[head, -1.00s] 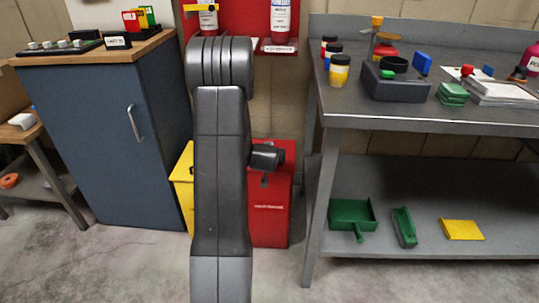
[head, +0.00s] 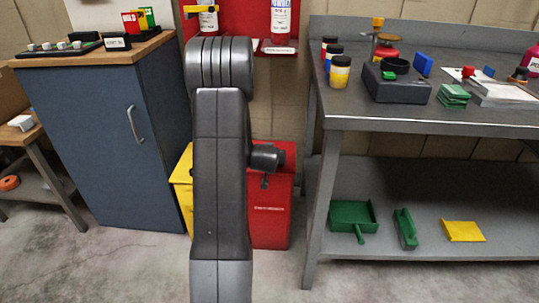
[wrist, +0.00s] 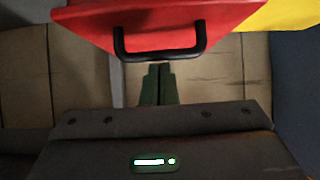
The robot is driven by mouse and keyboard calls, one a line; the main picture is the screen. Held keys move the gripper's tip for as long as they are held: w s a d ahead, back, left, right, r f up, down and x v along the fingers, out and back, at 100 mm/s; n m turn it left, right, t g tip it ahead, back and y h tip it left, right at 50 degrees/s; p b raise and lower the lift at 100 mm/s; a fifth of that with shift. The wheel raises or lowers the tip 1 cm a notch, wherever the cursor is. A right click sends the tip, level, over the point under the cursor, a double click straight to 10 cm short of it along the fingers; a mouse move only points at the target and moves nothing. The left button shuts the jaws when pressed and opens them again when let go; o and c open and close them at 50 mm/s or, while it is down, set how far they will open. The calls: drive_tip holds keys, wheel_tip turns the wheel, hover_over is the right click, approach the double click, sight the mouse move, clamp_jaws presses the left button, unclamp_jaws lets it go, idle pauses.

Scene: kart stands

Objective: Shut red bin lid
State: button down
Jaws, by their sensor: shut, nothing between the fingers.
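The red bin (head: 270,225) stands on the floor against the wall, partly hidden behind my arm in the head view. Its red lid (head: 289,152) appears raised at the back, above the bin's front edge. In the wrist view the red lid (wrist: 180,20) fills the top, with its black handle (wrist: 160,54) along the near edge. My gripper (wrist: 158,85) is shut and empty, with its green fingers close to the handle. I cannot tell whether they touch it. In the head view my gripper (head: 264,182) is small and dark above the bin.
A yellow bin (head: 183,190) stands left of the red one, beside a blue cabinet (head: 105,145). A grey workbench (head: 430,122) stands close on the right, with a lower shelf (head: 400,245) holding green and yellow items. Floor in front is clear.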

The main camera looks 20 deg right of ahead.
drive_tip(key=r, duration=0.3)
drive_tip(key=shift+w+d+p, duration=0.1)
drive_tip(key=shift+w+p, duration=0.15)
drive_tip(key=shift+p, duration=0.15)
drive_tip(key=s+a, duration=0.3)
drive_tip(key=s, duration=0.6)
drive_tip(key=shift+a+f+p, duration=0.3)
drive_tip(key=shift+a+f, duration=0.05)
drive_tip(key=shift+f, duration=0.05)
drive_tip(key=shift+w+d, duration=0.1)
drive_tip(key=shift+w, duration=0.1)
drive_tip(key=w+d, duration=0.1)
drive_tip(key=w, duration=0.1)
drive_tip(key=w+d, duration=0.1)
drive_tip(key=w, duration=0.2)
drive_tip(key=w+d+r+b, duration=0.1)
drive_tip(key=w, duration=0.2)
drive_tip(key=shift+d, duration=0.15)
drive_tip(key=shift+w+d+f+b, duration=0.1)
drive_tip(key=shift+w+f+b, duration=0.25)
drive_tip(key=shift+f, duration=0.4)
drive_tip(key=shift+s+f, duration=0.2)
drive_tip(key=shift+f, duration=0.3)
